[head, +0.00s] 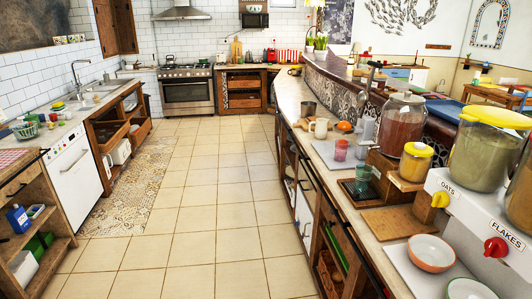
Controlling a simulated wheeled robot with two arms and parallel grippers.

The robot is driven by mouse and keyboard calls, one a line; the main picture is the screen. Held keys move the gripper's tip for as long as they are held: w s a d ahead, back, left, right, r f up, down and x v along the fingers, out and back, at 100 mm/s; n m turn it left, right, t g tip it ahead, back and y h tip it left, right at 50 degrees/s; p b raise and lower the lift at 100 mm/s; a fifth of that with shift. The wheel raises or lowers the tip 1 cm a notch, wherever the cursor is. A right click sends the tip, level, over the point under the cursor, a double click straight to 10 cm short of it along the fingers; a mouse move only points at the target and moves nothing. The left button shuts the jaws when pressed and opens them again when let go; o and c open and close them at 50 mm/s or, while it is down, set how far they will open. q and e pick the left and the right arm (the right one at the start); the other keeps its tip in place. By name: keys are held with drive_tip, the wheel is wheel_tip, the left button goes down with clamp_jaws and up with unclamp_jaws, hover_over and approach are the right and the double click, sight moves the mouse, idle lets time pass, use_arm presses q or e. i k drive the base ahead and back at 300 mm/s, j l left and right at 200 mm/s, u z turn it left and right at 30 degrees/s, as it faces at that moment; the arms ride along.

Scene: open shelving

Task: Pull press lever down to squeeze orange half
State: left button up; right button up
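A grey metal device that looks like the press (363,128) stands on the right-hand counter, against the raised tiled ledge. A small orange item, perhaps the orange half (344,126), is on the counter just left of the press. I cannot tell whether any fruit sits inside the press. Neither of my grippers is in view.
The tiled floor (205,205) between the counters is clear.

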sight(362, 98)
drive_tip(key=i+j+z, duration=0.25)
drive_tip(key=z, duration=0.15)
drive_tip(key=i+j+z, duration=0.15)
drive_tip(key=j+z, duration=0.25)
drive_tip(key=i+j, duration=0.1)
